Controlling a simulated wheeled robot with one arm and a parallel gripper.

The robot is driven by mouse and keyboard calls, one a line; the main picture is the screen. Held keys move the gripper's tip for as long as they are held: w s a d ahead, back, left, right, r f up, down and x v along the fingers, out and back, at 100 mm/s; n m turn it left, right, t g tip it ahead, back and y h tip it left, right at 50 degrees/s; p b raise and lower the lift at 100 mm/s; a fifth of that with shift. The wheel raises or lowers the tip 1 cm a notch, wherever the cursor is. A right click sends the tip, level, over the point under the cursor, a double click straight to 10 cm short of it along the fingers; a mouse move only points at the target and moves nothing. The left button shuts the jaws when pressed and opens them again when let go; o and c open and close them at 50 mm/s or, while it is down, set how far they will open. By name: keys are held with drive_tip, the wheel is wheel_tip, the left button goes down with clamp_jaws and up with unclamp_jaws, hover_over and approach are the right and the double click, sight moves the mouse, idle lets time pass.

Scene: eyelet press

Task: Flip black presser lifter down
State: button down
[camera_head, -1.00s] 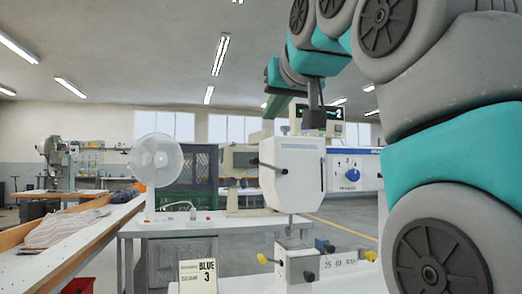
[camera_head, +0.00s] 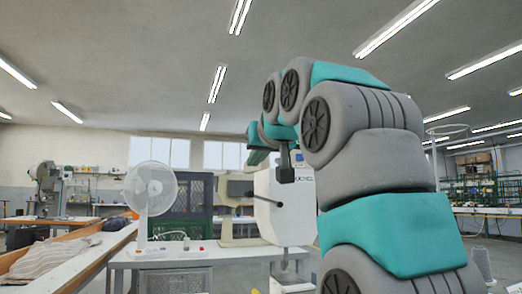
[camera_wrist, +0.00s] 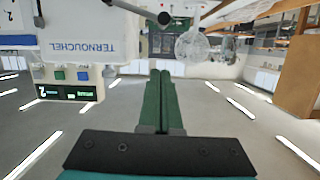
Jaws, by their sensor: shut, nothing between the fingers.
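The white eyelet press head (camera_head: 266,188) stands right of centre in the head view, partly covered by my arm. In the wrist view, which is upside down, the press head (camera_wrist: 75,30) is at upper left and the lever's knob (camera_wrist: 164,18) is near the top. My gripper (camera_wrist: 160,74) has its green fingers together and empty. They appear apart from the lever, which lies above them in that picture.
A white fan (camera_head: 150,190) stands on the table (camera_head: 165,256) left of the press, with a green crate (camera_head: 195,192) behind it. A wooden-edged bench is at far left.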

sight(252, 193)
drive_tip(key=shift+x, duration=1.2)
drive_tip(key=shift+s+f+b, duration=0.15)
drive_tip(key=shift+f+b, duration=0.65)
drive_tip(key=shift+f, duration=1.15)
